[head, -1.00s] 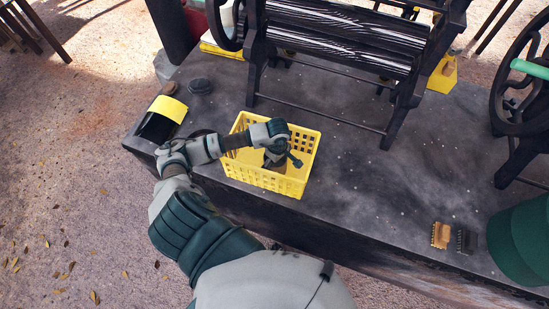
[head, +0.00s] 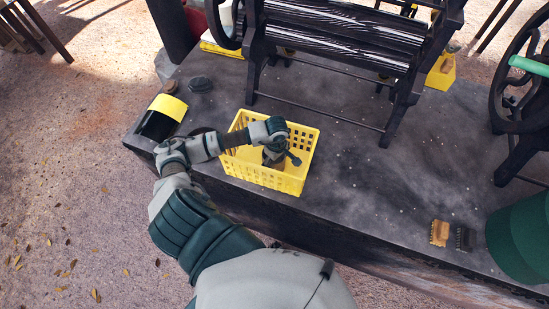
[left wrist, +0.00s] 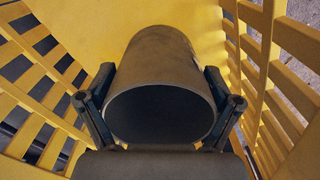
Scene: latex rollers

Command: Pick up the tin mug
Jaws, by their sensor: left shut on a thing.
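The tin mug (left wrist: 165,60) is a dull grey-brown cylinder inside the yellow basket (head: 308,160). In the left wrist view its open round mouth faces the camera and its wall runs away toward the yellow basket floor. My left gripper (left wrist: 160,108) has one finger on each side of the mug and is shut on it. In the head view my left gripper (head: 275,155) reaches down into the basket, and the hand mostly hides the mug. I cannot tell whether the mug touches the basket floor. My right gripper is out of view.
The basket's slotted walls stand close on both sides of my left gripper. A black roller machine (head: 340,35) stands behind the basket on the dark table (head: 340,210). Two small brushes (head: 440,232) and a green container (head: 522,240) are at the right. The table between is clear.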

